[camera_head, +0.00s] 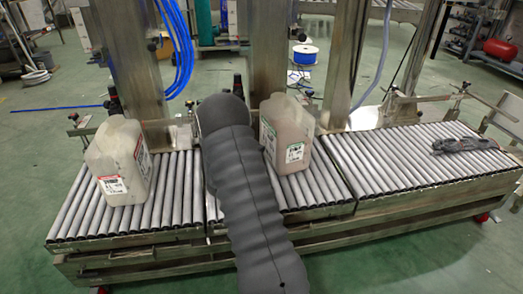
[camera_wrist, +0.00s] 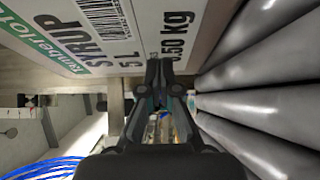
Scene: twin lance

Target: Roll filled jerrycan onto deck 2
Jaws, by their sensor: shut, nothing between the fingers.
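Two pale, translucent jerrycans stand upright on a roller conveyor. The red-labelled jerrycan (camera_head: 118,160) is on the left deck (camera_head: 75,215). The green-labelled jerrycan (camera_head: 287,125) is on the middle deck (camera_head: 330,190), just right of my arm. In the wrist view a jerrycan face (camera_wrist: 200,25) with a green-striped label reading "SYRUP 5 L" fills the top, very close to my gripper (camera_wrist: 158,90). My gripper is shut and empty beside it, above or near the rollers (camera_wrist: 265,110). Whether it touches the can I cannot tell. My arm hides the gripper in the head view.
The right deck (camera_head: 400,165) is mostly bare, with a dark crumpled item (camera_head: 463,145) near its far end. Steel columns (camera_head: 267,60) stand behind the conveyor. Blue hoses (camera_head: 178,50) hang at the back left. Green floor is open in front.

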